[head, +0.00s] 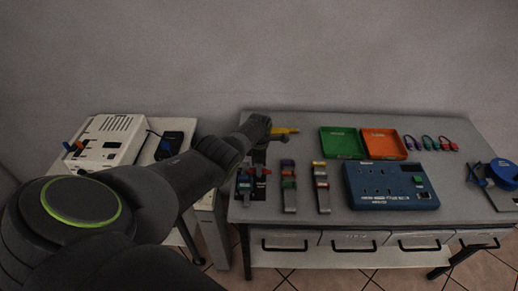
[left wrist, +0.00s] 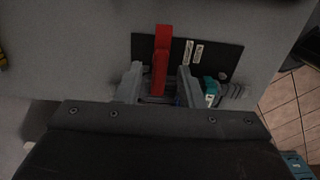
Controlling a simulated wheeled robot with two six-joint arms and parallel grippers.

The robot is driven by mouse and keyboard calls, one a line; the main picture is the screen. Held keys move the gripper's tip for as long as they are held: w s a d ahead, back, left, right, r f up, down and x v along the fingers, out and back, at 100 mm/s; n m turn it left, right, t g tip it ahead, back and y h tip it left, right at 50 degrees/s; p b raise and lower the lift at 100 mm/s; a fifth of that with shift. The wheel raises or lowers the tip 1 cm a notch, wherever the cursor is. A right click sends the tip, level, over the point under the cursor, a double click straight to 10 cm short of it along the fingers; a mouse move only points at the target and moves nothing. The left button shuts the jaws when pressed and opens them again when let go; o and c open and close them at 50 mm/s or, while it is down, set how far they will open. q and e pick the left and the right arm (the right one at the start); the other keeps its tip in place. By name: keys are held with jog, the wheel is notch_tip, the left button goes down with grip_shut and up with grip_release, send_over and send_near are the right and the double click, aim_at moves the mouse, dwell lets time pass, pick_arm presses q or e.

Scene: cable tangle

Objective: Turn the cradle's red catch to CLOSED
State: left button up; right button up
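The red catch (left wrist: 161,50) stands out in the left wrist view as a long red bar over a dark plate (left wrist: 220,58) with two small white labels, too small to read. In the head view a red part (head: 260,171) shows on the dark cradle (head: 244,190) at the table's left end. My left gripper (left wrist: 158,75) is open, its grey fingers on either side of the red bar, with a gap showing on each side. Its wrist is over the cradle in the head view, and the fingertips are hard to make out there. My right gripper is not in view.
Right of the cradle stand two strips with coloured clips (head: 288,185), (head: 321,187). Beyond are a blue socket box (head: 390,200), a green tray (head: 341,155), an orange tray (head: 384,156) and several cable loops (head: 427,143). A yellow item (head: 284,131) lies near my left wrist.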

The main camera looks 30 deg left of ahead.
pick_arm(q)
notch_tip(320, 180, up, 6)
jog(key=p, duration=0.3)
jog(key=shift+f, duration=0.1)
notch_tip(320, 180, up, 11)
dwell(0.5)
